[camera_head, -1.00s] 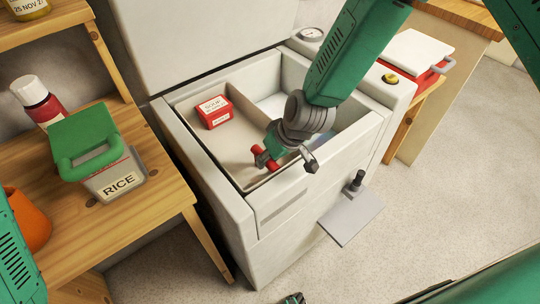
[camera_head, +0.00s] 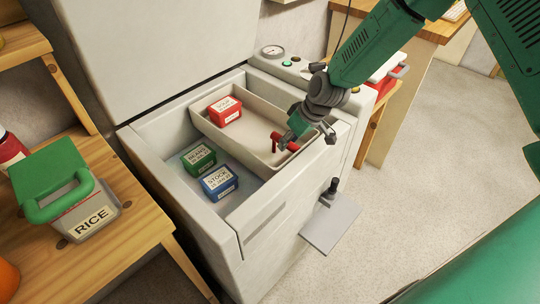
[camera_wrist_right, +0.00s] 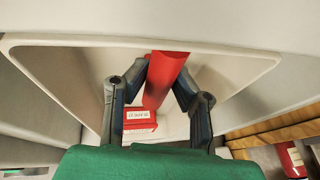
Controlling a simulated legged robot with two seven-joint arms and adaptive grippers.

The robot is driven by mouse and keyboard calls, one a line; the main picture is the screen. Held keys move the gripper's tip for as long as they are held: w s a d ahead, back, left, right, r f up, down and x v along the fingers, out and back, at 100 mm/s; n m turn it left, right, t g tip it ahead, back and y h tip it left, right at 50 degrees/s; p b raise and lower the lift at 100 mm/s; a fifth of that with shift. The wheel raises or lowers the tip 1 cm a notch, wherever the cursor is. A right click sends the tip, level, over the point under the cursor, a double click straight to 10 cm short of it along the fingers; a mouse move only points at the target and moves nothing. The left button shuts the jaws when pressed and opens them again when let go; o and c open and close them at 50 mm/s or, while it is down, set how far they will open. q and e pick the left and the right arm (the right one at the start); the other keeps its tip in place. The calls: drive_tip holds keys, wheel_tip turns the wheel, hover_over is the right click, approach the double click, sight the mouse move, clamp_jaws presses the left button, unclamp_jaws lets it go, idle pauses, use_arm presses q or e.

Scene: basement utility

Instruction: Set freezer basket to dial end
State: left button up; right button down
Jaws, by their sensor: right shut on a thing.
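The pale freezer basket (camera_head: 252,122) sits inside the open chest freezer (camera_head: 155,160), at the right, toward the end with the round dial (camera_head: 272,51). A red box (camera_head: 225,110) is in the basket; it also shows in the right wrist view (camera_wrist_right: 140,119). My right gripper (camera_head: 285,144) is shut on the basket's red handle (camera_head: 291,146). The right wrist view shows the red handle (camera_wrist_right: 165,78) between the fingers. How closely the basket meets the dial-end wall is hidden by my arm. My left gripper is not in view.
A green box (camera_head: 198,158) and a blue box (camera_head: 218,182) stand on the freezer floor left of the basket. The raised lid (camera_head: 150,50) stands behind.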

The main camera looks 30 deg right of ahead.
drive_tip(key=shift+t, duration=0.3)
drive_tip(key=w+d, duration=0.1)
drive_tip(key=d, duration=0.1)
drive_tip(key=w+d, duration=0.1)
drive_tip(key=d, duration=0.1)
drive_tip(key=w+d+r, duration=0.1)
drive_tip(key=d, duration=0.1)
drive_tip(key=shift+w+d+b, duration=0.15)
drive_tip(key=shift+w+b, duration=0.05)
drive_tip(key=shift+b, duration=0.2)
drive_tip(key=c, duration=1.3)
unclamp_jaws()
drive_tip(key=shift+s+a+f, duration=0.1)
drive_tip(key=shift+a+f, duration=0.05)
drive_tip(key=shift+a, duration=0.1)
drive_tip(key=shift+s+d, duration=0.1)
drive_tip(key=v, duration=1.1)
drive_tip(key=shift+r, duration=0.4)
